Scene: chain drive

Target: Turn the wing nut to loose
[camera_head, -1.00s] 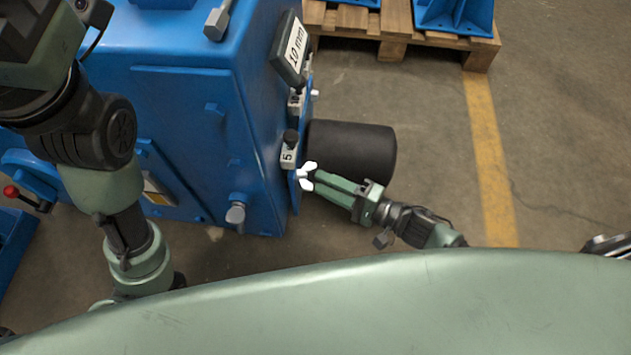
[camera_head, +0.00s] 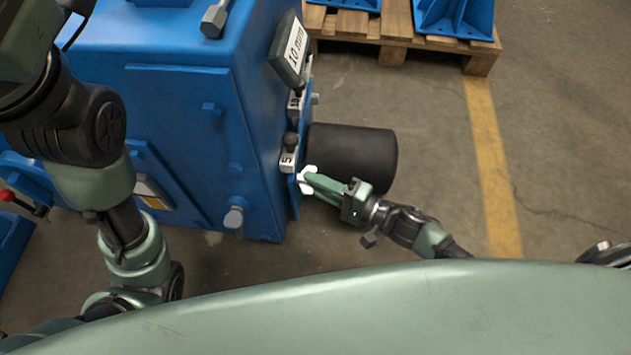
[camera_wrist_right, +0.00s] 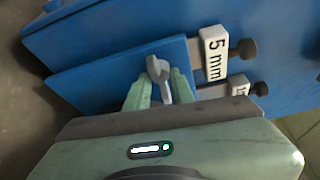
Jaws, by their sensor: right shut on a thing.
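The wing nut (camera_head: 307,178) is light grey and sits on the right side of the blue machine (camera_head: 190,110), below the "5" label. In the right wrist view the wing nut (camera_wrist_right: 159,78) stands in front of a blue plate (camera_wrist_right: 120,75), between the two green fingers. My right gripper (camera_head: 312,182) is shut on the wing nut; its fingers (camera_wrist_right: 159,92) lie on both sides of it. My left arm (camera_head: 105,180) comes in at the left, but its gripper is outside the picture.
A "5 mm" label block (camera_wrist_right: 214,55) with a dark knob (camera_wrist_right: 246,49) is close beside the wing nut. A black cylinder (camera_head: 352,157) sticks out just behind my right gripper. A wooden pallet (camera_head: 395,35) stands at the back. The floor on the right is clear.

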